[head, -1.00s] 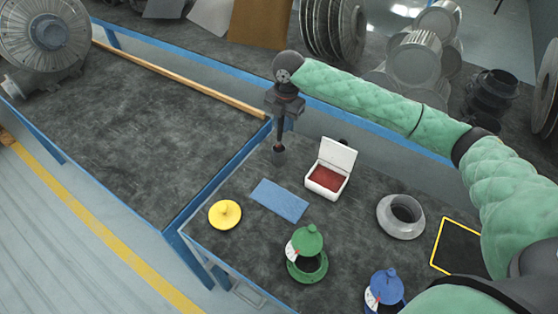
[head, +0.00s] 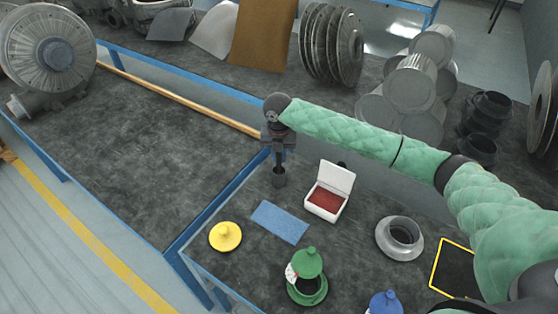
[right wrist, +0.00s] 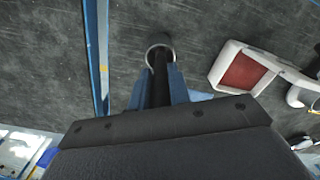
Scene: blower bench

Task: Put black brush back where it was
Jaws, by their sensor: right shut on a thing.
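My right gripper (head: 279,155) is shut on the black brush (head: 279,178). It holds the brush pointing down, near the bench's left back corner, behind the blue cloth. In the right wrist view the dark brush handle (right wrist: 160,85) sits between the fingers, with a pale ring at its far end. I cannot tell whether the brush's lower end touches the bench. My left gripper is out of view.
On the bench are a blue cloth (head: 280,222), an open white box (head: 325,204) with red inside, a yellow knobbed disc (head: 225,237), a green lidded pot (head: 306,285), a blue one (head: 385,303), a grey ring (head: 399,238) and a yellow-edged black mat (head: 455,265).

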